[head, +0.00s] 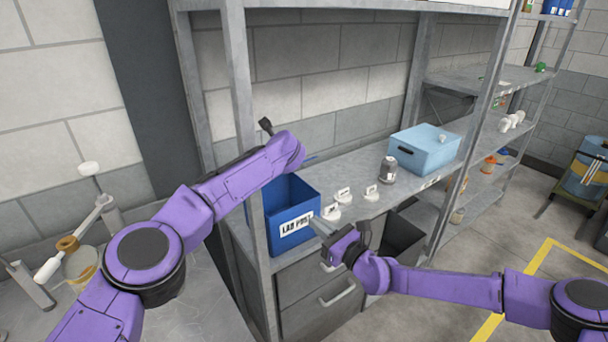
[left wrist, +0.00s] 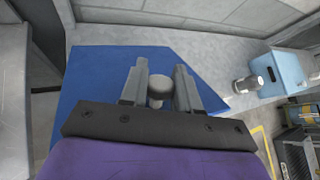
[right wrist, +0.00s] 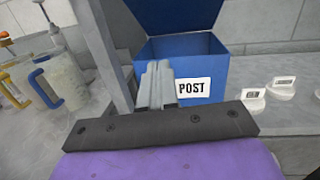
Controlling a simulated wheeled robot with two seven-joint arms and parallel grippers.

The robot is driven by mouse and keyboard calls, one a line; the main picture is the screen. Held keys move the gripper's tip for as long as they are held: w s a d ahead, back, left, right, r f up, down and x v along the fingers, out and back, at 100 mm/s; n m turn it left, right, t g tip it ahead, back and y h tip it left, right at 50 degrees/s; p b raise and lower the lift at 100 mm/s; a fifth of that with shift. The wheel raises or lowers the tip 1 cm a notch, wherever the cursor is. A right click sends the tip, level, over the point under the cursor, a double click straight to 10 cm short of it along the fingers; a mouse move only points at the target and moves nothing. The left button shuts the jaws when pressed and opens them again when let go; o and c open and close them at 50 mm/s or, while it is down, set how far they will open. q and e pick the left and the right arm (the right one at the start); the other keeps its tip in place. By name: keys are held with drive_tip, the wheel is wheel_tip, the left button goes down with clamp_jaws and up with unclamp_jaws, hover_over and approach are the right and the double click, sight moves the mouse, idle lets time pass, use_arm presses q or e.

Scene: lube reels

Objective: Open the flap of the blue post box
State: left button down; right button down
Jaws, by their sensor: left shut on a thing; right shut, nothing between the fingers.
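The blue post box (head: 294,225) stands on the grey shelf with a white POST label on its front. In the right wrist view its flap (right wrist: 176,14) is raised above the box (right wrist: 215,68), and the dark inside shows below it. In the left wrist view my left gripper (left wrist: 161,72) is shut on a round grey knob (left wrist: 157,92) in front of the blue flap (left wrist: 95,75). The left arm hides most of the flap in the head view. My right gripper (head: 322,228) is shut and empty in front of the box; its fingers show in the right wrist view (right wrist: 158,80).
White label stands (head: 343,196) and a grey jar (head: 388,170) sit right of the box. A light blue bin (head: 424,150) stands farther right. A shelf post (head: 243,110) rises close to the left arm. Jugs (right wrist: 58,80) stand on the left bench.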

use_arm(q)
drive_tip(key=shift+r, duration=0.1)
use_arm(e)
drive_tip(key=w+d+r+m+t+h, duration=0.1)
drive_tip(key=w+d+r+m+t, duration=0.1)
drive_tip(key=w+d+r, duration=0.1)
drive_tip(key=x, duration=0.4)
drive_tip(key=r+x, duration=0.1)
drive_tip(key=x, duration=0.3)
drive_tip(key=r+x, duration=0.1)
drive_tip(key=x, duration=0.3)
drive_tip(key=shift+w+d+r, duration=0.1)
drive_tip(key=shift+r, duration=0.2)
